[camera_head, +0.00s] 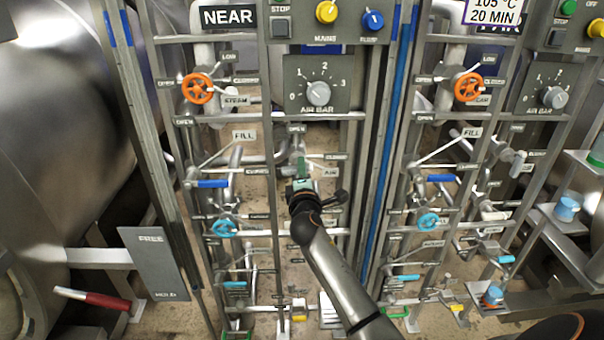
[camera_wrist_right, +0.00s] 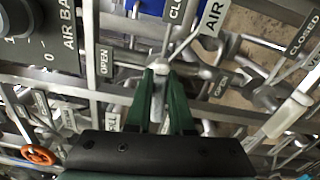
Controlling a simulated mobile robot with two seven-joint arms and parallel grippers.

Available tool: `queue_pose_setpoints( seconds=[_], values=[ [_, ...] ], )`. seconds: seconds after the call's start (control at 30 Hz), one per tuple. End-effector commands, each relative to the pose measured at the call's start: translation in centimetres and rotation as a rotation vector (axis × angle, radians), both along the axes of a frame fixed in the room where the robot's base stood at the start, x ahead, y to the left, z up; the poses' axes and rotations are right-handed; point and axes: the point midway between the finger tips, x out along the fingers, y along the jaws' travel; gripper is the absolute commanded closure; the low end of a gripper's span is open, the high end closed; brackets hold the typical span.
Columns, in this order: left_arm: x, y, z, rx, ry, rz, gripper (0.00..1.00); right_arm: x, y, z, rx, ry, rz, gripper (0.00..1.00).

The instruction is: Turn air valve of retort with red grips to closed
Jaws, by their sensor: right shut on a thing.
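The air valve handle (camera_wrist_right: 159,84), a grey lever, is between the green fingers of my right gripper (camera_wrist_right: 162,92) in the right wrist view. The gripper is shut on it, and the fingers hide part of it. In the head view the right gripper (camera_head: 302,172) is at the AIR label (camera_head: 331,173) on the NEAR panel. The OPEN label (camera_head: 297,129) is above the gripper and the CLOSED label (camera_head: 337,156) is to its right. The lever's exact angle is hard to tell. A red grip (camera_head: 95,298) shows at lower left, on the NEAR side. My left gripper is not in view.
The AIR BAR dial (camera_head: 318,93) is above the valve. An orange steam handwheel (camera_head: 198,88) and a blue fill lever (camera_head: 207,184) are to the left. A similar panel with another orange handwheel (camera_head: 467,87) stands at right. Pipes and rails crowd the gripper.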

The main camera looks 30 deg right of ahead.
Motion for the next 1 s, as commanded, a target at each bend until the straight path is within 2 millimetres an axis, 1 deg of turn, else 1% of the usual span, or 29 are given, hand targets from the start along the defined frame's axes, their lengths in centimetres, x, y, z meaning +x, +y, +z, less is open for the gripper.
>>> queue_pose_setpoints(
  seconds=[0.03,0.33,0.87,0.9,1.0],
  values=[
    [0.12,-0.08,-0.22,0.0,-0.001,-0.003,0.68,-0.01,0.04,-0.33,0.027,-0.014,0.0,1.0],
    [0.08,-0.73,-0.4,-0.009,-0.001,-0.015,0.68,-0.01,0.04,-0.3,0.113,-0.067,0.0,1.0],
    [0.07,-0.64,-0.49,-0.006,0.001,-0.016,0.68,-0.01,0.05,-0.26,0.13,-0.077,0.0,1.0],
    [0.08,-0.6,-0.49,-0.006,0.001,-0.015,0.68,-0.01,0.05,-0.26,0.13,-0.077,0.0,0.76],
    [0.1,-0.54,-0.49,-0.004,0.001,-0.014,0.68,-0.01,0.04,-0.25,0.128,-0.076,0.0,0.64]
  ],
)
